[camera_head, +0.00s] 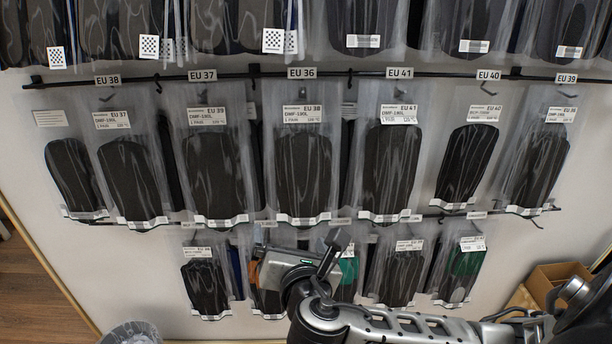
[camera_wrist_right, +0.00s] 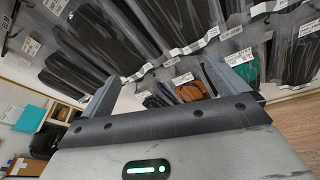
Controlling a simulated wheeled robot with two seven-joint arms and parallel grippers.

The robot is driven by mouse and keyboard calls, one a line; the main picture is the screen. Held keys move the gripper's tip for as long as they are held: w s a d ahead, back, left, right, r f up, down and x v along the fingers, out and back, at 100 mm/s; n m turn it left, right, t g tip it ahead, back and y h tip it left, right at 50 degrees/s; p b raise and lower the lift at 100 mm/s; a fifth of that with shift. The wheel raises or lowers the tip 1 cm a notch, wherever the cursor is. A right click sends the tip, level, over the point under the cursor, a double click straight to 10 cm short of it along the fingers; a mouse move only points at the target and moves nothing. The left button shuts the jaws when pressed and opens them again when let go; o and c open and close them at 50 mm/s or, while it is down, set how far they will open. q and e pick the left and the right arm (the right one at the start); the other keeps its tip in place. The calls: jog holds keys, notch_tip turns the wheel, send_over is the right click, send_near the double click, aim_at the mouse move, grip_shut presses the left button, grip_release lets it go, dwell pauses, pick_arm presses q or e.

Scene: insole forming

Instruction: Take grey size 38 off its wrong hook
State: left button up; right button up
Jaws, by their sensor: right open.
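A clear pack of dark grey insoles labelled EU 38 (camera_head: 303,170) hangs in the middle of the upper rail, under the rail tag EU 36 (camera_head: 302,73). To its left hang packs labelled EU 39 (camera_head: 212,170) and EU 37 (camera_head: 130,175). To its right hang packs labelled EU 41 (camera_head: 388,170) and EU 40 (camera_head: 467,160). My right gripper (camera_head: 312,250) is below the EU 38 pack, in front of the lower row. In the right wrist view, its fingers (camera_wrist_right: 160,82) are spread with nothing held between them. My left gripper is not in view.
The lower row has a dark pack (camera_head: 205,285), an orange pack (camera_wrist_right: 190,91) and green packs (camera_head: 466,262), partly behind my right arm. More packs hang along the top. A cardboard box (camera_head: 560,278) stands at lower right. Packs hang close together.

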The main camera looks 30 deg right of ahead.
jog(key=d+r+n+t+h, duration=0.1)
jog(key=d+r+n+h, duration=0.25)
jog(key=r, duration=0.35)
send_near(304, 154)
jog(key=x, duration=0.2)
jog(key=shift+m+h, duration=0.25)
jog(key=shift+m, duration=0.2)
jog(key=shift+f+p+x, duration=0.2)
jog(key=shift+p+x, duration=0.35)
jog(key=shift+x, duration=2.65)
jog(key=shift+a, duration=0.15)
jog(key=c, duration=1.4)
jog(key=shift+o, duration=0.2)
